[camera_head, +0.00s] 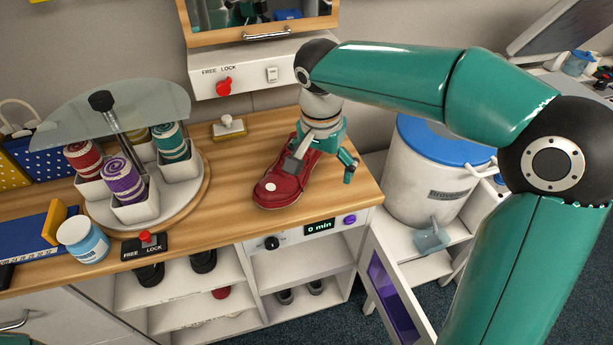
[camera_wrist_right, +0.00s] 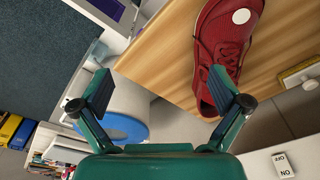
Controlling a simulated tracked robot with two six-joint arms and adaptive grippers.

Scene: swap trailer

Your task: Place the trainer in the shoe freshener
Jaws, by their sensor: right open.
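The red trainer (camera_head: 281,186) lies upright on the wooden worktop near its right end, its toe with a white dot towards the front. It also shows in the right wrist view (camera_wrist_right: 222,36). My right gripper (camera_head: 325,167) is open at the trainer's ankle end. One finger overlaps the shoe near its opening; the other is out to the right, clear of it. Whether the first finger touches the shoe I cannot tell. The likely shoe freshener (camera_head: 327,228) is the white unit under the worktop, with a "0 min" display and an open purple-windowed door (camera_head: 392,296). My left gripper is out of view.
A round carousel (camera_head: 185,212) with rolled cloths and a glass top stands left of the trainer. A blue-lidded white bin (camera_head: 430,185) stands right of the worktop. A jar (camera_head: 83,240) is at front left. A cabinet with a FREE/LOCK knob (camera_head: 224,87) hangs behind.

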